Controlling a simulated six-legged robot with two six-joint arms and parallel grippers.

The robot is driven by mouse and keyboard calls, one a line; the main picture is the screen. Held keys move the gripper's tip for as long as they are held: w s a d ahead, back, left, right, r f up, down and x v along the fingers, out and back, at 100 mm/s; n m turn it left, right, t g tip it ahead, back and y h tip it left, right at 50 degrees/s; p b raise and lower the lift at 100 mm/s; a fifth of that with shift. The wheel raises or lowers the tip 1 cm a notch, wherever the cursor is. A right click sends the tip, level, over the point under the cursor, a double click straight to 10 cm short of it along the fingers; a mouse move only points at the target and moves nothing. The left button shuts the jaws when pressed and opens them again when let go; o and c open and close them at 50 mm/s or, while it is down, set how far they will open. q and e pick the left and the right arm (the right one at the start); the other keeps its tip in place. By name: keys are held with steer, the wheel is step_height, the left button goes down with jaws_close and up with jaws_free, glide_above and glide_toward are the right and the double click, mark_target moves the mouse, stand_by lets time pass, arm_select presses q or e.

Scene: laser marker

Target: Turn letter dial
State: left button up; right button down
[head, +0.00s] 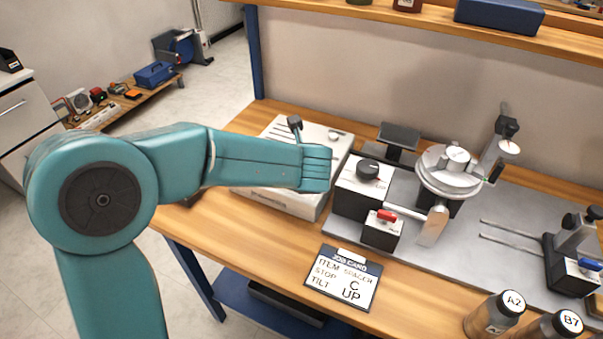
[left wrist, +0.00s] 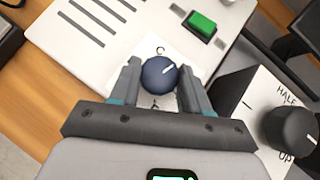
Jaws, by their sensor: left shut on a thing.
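The letter dial (left wrist: 158,75) is a round blue-grey knob with a white pointer line, on a white box (left wrist: 62,88). A letter C shows just above it, and the pointer slants to the upper right, off the C. Another letter below the dial is mostly hidden. My left gripper (left wrist: 157,80) is shut on the dial, one finger on each side. In the head view the white box (head: 262,143) stands on the bench, and my arm hides the dial and fingers. A job card (head: 342,279) reads spacer, stop C, tilt up. My right gripper is not in view.
A black knob (head: 368,170) marked half and up is on a box close to the right; it also shows in the left wrist view (left wrist: 291,130). A green button (left wrist: 202,24) is near the dial. A metal fixture (head: 450,170) and bottles (head: 494,316) stand farther right.

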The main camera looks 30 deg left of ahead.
arm_select(q)
steer(key=shift+w+d+r+n+g+y, duration=0.15)
steer(key=shift+n+g+y, duration=0.35)
steer(key=shift+n, duration=0.5)
steer(key=n+g+y, duration=0.1)
steer(key=n, duration=0.1)
steer(key=shift+w+n+y+p, duration=0.1)
steer(key=shift+n+y+p, duration=0.2)
steer(key=shift+p, duration=0.1)
steer(key=n+g+y+p, duration=0.1)
steer(key=n+g, duration=0.2)
steer(key=n, duration=0.1)
steer(key=shift+w+d+p, duration=0.1)
steer(key=shift+w+p, duration=0.05)
steer(key=shift+p, duration=0.2)
steer(key=shift+n+g, duration=0.3)
steer(key=shift+g, duration=0.1)
steer(key=o, duration=1.1)
steer(key=shift+c, duration=0.2)
steer(key=p+v, duration=0.1)
steer(key=v, duration=1.5)
steer(key=shift+d, duration=0.35)
